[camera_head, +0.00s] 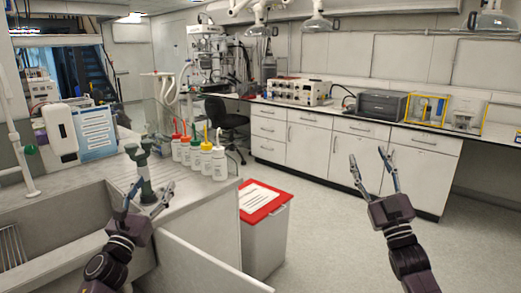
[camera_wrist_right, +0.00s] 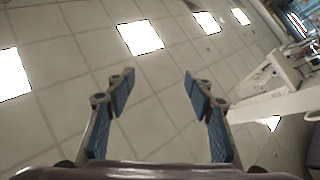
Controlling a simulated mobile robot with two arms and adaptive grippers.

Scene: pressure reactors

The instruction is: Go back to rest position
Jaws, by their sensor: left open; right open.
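My left gripper (camera_head: 146,200) is open at the lower left of the head view, in front of the sink and counter edge. I see nothing held between its fingers. My right gripper (camera_head: 375,172) is open and raised at the right of the head view, with the floor and white cabinets behind it. In the right wrist view, its two blue-padded fingers (camera_wrist_right: 158,95) are spread apart with nothing between them. Behind them are ceiling tiles and bright ceiling panels.
Wash bottles (camera_head: 205,158) with coloured caps stand on the left counter, by a green tap (camera_head: 143,172) and the sink (camera_head: 60,235). A grey bin (camera_head: 262,245) with a red lid stands mid-floor. White cabinets (camera_head: 310,148) line the back. Floor around my right gripper is clear.

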